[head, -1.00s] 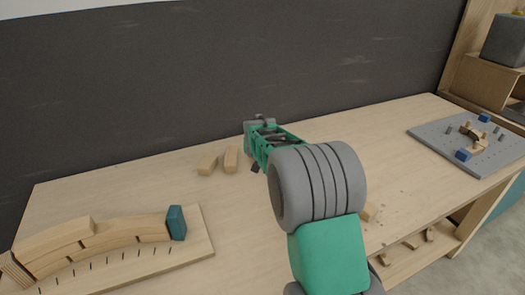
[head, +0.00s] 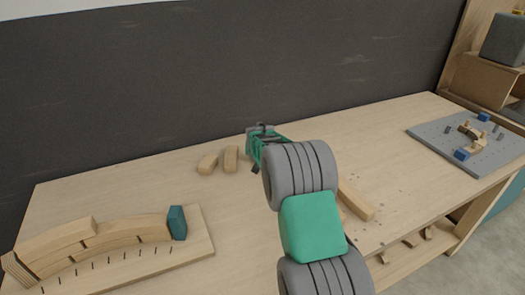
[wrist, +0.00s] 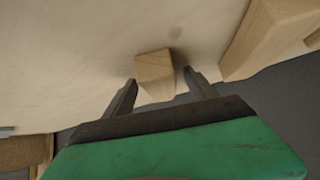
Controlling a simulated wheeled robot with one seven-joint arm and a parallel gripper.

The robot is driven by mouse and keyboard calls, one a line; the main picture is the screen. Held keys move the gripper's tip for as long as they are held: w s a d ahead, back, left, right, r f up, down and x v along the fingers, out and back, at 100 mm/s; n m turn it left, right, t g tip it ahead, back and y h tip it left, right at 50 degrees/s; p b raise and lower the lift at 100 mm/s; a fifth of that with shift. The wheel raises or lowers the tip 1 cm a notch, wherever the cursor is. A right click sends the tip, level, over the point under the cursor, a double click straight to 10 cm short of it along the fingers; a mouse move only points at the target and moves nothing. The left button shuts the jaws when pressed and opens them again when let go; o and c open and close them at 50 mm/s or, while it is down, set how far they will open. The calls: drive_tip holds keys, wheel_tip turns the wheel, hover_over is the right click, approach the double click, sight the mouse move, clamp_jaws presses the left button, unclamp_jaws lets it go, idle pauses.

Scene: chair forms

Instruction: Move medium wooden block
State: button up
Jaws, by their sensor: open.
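My gripper (wrist: 158,84) is open in the wrist view, with its two dark fingers on either side of the near end of a light wooden block (wrist: 155,64). I see a gap on each side of this block. In the head view my gripper (head: 256,168) is low over the table, just right of two small wooden blocks, a left one (head: 208,163) and a right one (head: 231,159). A longer wooden block (head: 357,200) lies right of my arm, partly hidden by it. I cannot tell for sure which is the medium one.
A larger wooden piece (wrist: 262,38) lies right of the fingers in the wrist view. A curved wooden assembly with a teal block (head: 177,223) sits on a board at the front left. A grey pegboard (head: 425,131) is at the right. A dark wall (head: 200,70) stands behind the table.

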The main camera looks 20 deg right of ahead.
clamp_jaws()
idle(0.8)
